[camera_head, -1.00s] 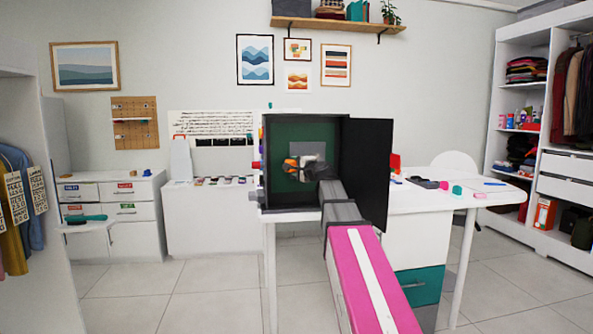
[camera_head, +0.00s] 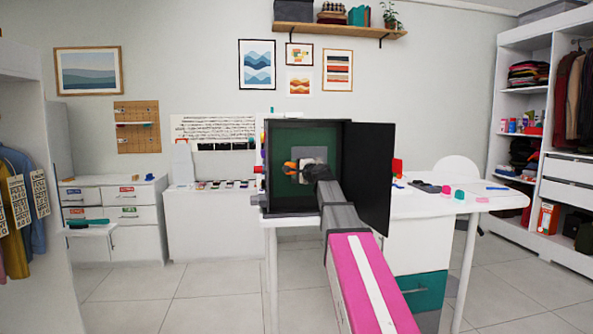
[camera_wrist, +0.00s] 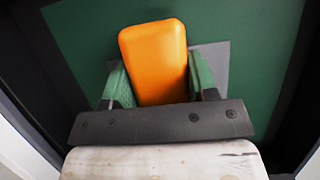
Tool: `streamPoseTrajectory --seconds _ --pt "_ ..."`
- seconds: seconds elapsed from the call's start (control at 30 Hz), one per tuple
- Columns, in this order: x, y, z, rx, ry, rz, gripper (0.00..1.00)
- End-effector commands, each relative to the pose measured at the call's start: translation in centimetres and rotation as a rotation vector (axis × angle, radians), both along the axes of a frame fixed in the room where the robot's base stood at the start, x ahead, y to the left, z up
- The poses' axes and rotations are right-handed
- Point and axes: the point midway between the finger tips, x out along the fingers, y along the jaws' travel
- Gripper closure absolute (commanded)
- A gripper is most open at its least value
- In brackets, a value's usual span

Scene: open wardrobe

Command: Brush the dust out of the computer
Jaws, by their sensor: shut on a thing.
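The computer is an open dark case (camera_head: 266,208) with a green board (camera_head: 335,138) on its inner back wall and its door panel (camera_head: 374,180) swung out to the right. A flat grey part (camera_head: 314,133) is on the board. My gripper (camera_wrist: 157,80) is inside the case opening, in front of the board. Its green fingers are shut on an orange block-like handle (camera_wrist: 155,60), probably the brush; it also shows in the head view (camera_head: 290,166). The bristles and their contact with the board are hidden. I cannot make out dust.
The case stands on a white table (camera_head: 440,205) with small items to its right. The open door panel stands close beside my arm. A teal-handled brush-like item (camera_head: 88,222) lies on a small shelf at left. A wardrobe (camera_head: 500,180) stands at right.

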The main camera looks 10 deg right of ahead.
Motion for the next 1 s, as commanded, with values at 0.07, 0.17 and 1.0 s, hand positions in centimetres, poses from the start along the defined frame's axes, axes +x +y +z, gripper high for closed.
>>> streamPoseTrajectory --seconds 0.07,0.17,1.0 --pt "0.0 0.0 0.0 0.0 0.0 0.0 0.78" --pt "0.0 0.0 0.0 0.0 0.0 0.0 0.78" --pt "1.4 0.0 0.0 0.0 0.0 0.0 0.78"
